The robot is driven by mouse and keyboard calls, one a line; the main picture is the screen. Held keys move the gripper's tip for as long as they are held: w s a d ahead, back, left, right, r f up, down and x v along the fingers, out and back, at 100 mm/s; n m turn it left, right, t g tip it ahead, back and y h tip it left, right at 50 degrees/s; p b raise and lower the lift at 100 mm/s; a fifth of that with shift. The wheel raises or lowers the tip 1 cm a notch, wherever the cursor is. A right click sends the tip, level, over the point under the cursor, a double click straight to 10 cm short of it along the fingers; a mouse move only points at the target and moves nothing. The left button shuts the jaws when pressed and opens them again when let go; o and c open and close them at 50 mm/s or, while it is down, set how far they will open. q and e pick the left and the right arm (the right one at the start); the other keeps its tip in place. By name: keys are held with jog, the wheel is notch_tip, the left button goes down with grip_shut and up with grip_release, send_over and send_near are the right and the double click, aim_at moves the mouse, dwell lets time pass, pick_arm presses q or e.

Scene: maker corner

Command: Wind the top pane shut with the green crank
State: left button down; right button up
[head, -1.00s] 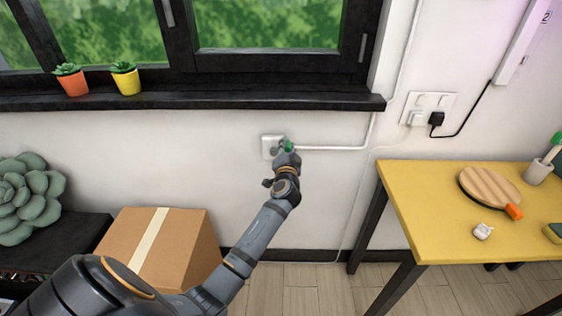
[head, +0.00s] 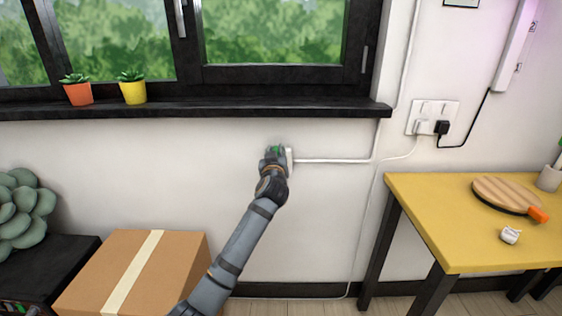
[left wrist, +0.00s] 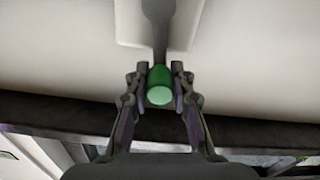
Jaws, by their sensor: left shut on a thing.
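The green crank's knob (left wrist: 160,86) is between the two fingers of my left gripper (left wrist: 160,92) in the left wrist view, and the fingers are shut on it. The crank's dark arm (left wrist: 160,18) runs from the knob to a white wall box (head: 290,159). In the head view my left gripper (head: 275,155) is at this box below the window sill and covers most of the crank. The window (head: 280,35) has black frames; its upper part is cut off by the picture's top edge, so I cannot tell how the top pane stands. My right gripper is not in view.
A black sill (head: 200,107) bears an orange pot (head: 79,94) and a yellow pot (head: 133,92). A cardboard box (head: 180,265) stands below left. A yellow table (head: 430,220) stands at the right. A white conduit (head: 335,161) runs right from the wall box.

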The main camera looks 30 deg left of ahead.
pick_arm(q)
jog(key=shift+s+a+f+n+b, duration=0.3)
jog(key=shift+a+f+n+b, duration=0.2)
jog(key=shift+n+b, duration=0.45)
jog(key=shift+s+a+f+n+b, duration=0.2)
jog(key=shift+a+n+b, duration=0.1)
jog(key=shift+n+b, duration=0.5)
jog(key=shift+s+a+f+n+b, duration=0.1)
jog(key=shift+s+a+n+b, duration=0.2)
jog(key=shift+n+b, duration=0.5)
jog(key=shift+s+a+f+n+b, duration=0.15)
jog(key=shift+a+n+b, duration=0.2)
jog(key=shift+n+b, duration=0.45)
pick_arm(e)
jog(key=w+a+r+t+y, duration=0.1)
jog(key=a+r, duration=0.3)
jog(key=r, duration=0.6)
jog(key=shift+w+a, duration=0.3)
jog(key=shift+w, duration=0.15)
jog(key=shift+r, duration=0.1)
pick_arm(q)
jog(key=c, duration=1.1)
grip_release()
